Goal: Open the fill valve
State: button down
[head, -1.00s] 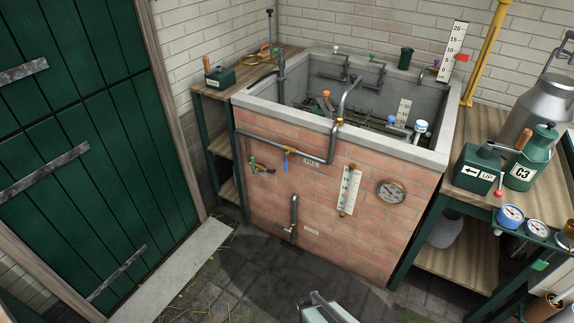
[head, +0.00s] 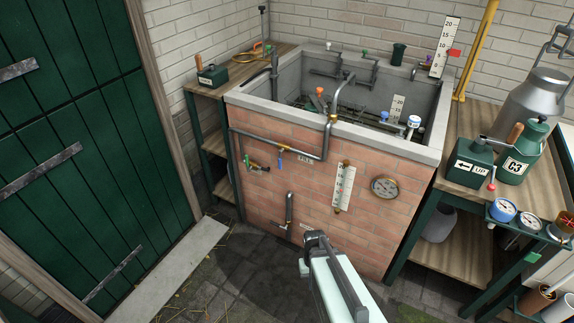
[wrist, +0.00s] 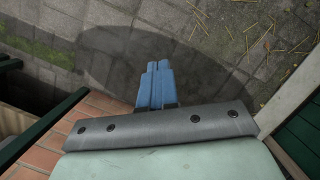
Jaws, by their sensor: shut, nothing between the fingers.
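A grey pipe (head: 265,145) runs along the front of the brick tank (head: 350,220). A label that seems to read FILL (head: 306,160) sits by it. Which lever is the fill valve I cannot tell for certain. My gripper (wrist: 157,66) shows in the wrist view with its blue fingers shut and empty, over the paved floor. In the head view my arm reaches in at the bottom centre, below and right of the levers; the fingertips are not clear there.
A short pipe with a tap (head: 289,215) stands out low on the tank front. A sight gauge (head: 343,188) and a round dial (head: 384,187) are to its right. Benches flank the tank. The floor (head: 260,275) before the tank is mostly clear.

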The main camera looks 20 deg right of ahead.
jog(key=w+d+r+m+t, duration=0.1)
jog(key=w+d+r+t, duration=0.1)
jog(key=w+r, duration=0.6)
jog(key=w+d+r+m+t+y, duration=0.1)
jog(key=w+d+r+t, duration=0.2)
jog(key=w+r, duration=0.6)
jog(key=w+d+r+m+t, duration=0.1)
jog(key=w+d+r+t, duration=0.2)
jog(key=w+r, duration=0.5)
jog(key=w+t, duration=0.1)
jog(key=w, duration=1)
jog(key=shift+w+d+r+t+y, duration=0.15)
jog(key=shift+w+r+t+y, duration=0.15)
jog(key=shift+r+t, duration=0.1)
jog(key=w+a+f, duration=0.5)
jog(key=w+f, duration=0.3)
